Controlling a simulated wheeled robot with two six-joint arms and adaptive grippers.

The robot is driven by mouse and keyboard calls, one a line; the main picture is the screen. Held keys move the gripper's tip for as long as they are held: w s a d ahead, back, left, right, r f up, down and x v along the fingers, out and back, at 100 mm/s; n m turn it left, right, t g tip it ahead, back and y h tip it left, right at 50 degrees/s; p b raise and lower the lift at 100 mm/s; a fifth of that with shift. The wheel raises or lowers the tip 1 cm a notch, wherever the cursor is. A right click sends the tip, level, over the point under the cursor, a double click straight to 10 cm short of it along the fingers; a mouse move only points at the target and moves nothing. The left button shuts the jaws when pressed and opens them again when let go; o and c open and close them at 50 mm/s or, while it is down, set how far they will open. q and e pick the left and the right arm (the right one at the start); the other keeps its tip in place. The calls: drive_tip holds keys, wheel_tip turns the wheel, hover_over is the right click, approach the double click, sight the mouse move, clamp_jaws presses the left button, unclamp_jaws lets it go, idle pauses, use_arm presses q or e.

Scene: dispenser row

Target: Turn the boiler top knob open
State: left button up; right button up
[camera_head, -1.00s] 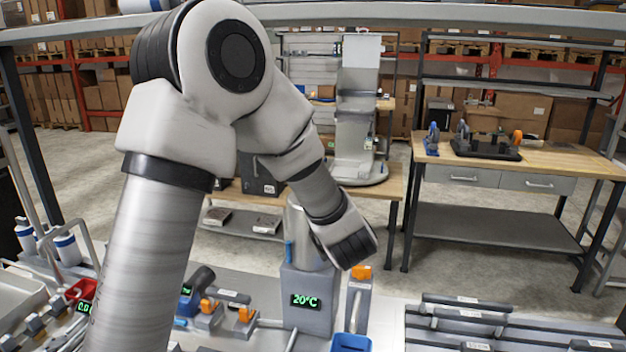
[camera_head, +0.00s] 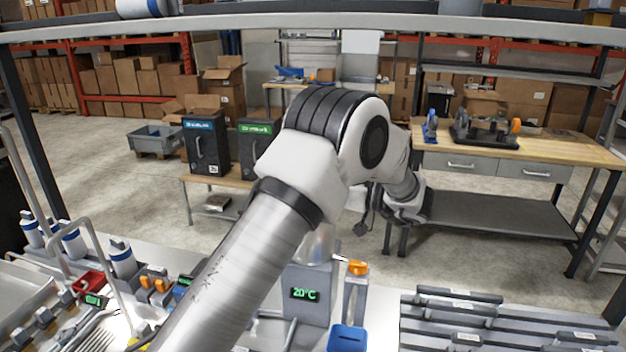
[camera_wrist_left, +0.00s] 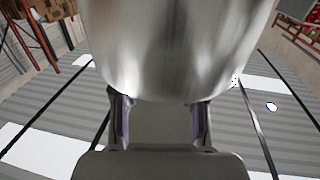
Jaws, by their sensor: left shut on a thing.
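The boiler (camera_head: 308,292) is a grey box with a green 20°C display, standing in the lower middle of the head view. Its upper part is largely hidden behind my left arm, and I cannot make out a top knob. My left gripper (camera_head: 368,215) is to the upper right of the boiler in the head view, small and partly hidden by my wrist. In the left wrist view my two fingers (camera_wrist_left: 160,112) stand apart with their tips at the edge of a large, shiny metal thing (camera_wrist_left: 178,45). I cannot tell what this thing is. My right gripper is out of view.
A grey dispenser with an orange top (camera_head: 357,268) stands right of the boiler, and a blue container (camera_head: 348,338) in front. Grey racks (camera_head: 500,325) fill the lower right. A frame bar (camera_head: 300,28) crosses the top.

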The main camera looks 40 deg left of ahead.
use_arm(q)
drive_tip(key=shift+f+n+g+h, duration=0.15)
drive_tip(key=shift+n+g+h, duration=0.45)
drive_tip(key=shift+n+g, duration=0.5)
drive_tip(key=shift+g, duration=0.5)
drive_tip(key=o, duration=1.2)
drive_tip(key=shift+a, duration=0.15)
drive_tip(key=shift+c, duration=0.2)
wheel_tip(320, 180, up, 10)
drive_tip(key=shift+s+r, duration=0.1)
